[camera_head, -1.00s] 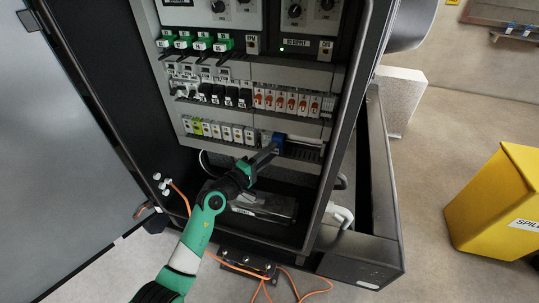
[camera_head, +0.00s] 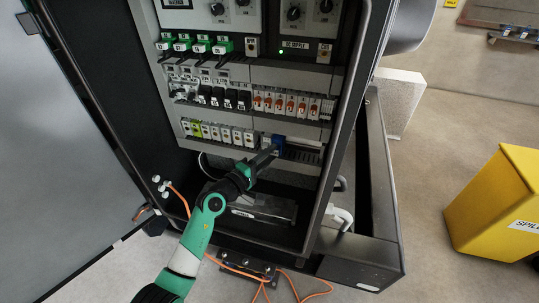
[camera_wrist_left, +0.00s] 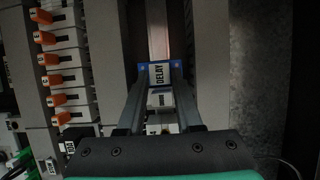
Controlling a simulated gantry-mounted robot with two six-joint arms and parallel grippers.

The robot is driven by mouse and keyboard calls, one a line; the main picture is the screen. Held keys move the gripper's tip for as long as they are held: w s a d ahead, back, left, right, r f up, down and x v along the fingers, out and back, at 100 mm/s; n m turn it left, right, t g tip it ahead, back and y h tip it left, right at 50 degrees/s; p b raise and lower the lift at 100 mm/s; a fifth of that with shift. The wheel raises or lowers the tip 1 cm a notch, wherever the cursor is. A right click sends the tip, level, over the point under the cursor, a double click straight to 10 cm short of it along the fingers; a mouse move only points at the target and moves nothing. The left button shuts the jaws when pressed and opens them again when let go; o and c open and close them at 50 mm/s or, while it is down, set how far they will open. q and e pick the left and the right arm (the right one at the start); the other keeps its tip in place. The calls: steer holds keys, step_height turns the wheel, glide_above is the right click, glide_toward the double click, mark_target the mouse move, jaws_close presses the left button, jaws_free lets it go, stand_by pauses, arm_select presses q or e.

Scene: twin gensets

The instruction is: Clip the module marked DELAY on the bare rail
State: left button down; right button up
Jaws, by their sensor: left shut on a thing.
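The blue module marked DELAY (camera_wrist_left: 160,74) is between the fingertips of my left gripper (camera_wrist_left: 158,84) in the left wrist view, its white label facing the camera. In the head view the module (camera_head: 278,141) shows as a small blue block at the lower rail, with my left gripper (camera_head: 272,150) shut on it from below. The bare rail (camera_wrist_left: 158,30) runs on beyond the module in the wrist view; in the head view its bare stretch (camera_head: 302,154) lies to the right of the module. Whether the module is seated on the rail cannot be told. My right gripper is not in view.
A row of white modules (camera_head: 220,133) sits left of the blue module on the same rail. Breakers with orange levers (camera_head: 290,104) are in the row above. Grey ducts (camera_wrist_left: 210,70) flank the rail. A yellow bin (camera_head: 495,205) stands at the right.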

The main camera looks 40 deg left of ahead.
arm_select(q)
steer(key=shift+w, duration=0.1)
steer(key=c, duration=0.5)
jaws_free()
steer(key=s+p, duration=0.4)
steer(key=s, duration=0.7)
steer(key=shift+s+d, duration=0.25)
steer(key=shift+s, duration=0.05)
